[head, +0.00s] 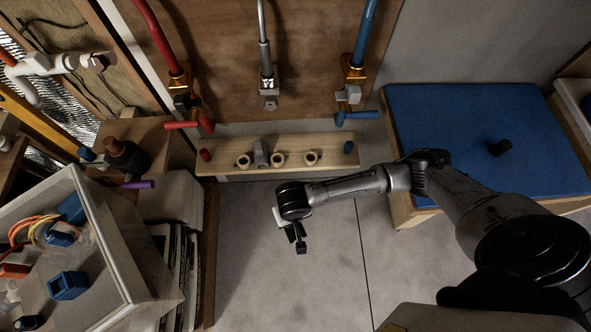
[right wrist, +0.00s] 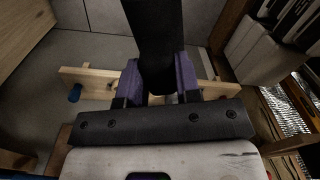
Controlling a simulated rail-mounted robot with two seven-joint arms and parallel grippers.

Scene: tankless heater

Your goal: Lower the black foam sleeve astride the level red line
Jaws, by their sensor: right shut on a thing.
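My right gripper (head: 299,236) hangs above the grey floor in the middle of the head view. In the right wrist view its two purple-padded fingers (right wrist: 158,78) are shut on the black foam sleeve (right wrist: 154,35), which runs up from between them to the top edge. In the head view a small dark part (head: 301,247) shows at that gripper. A red line (head: 150,25) comes down at the upper left to a brass fitting; I cannot tell which stretch is level. The sleeve is apart from it. My left gripper is not in view.
A wooden rack (head: 220,165) with several fittings stands below the board. A blue mat (head: 440,120) with a black cylinder (head: 502,147) lies at right. A blue line (head: 364,30) and grey line (head: 263,30) hang above. The central floor is clear.

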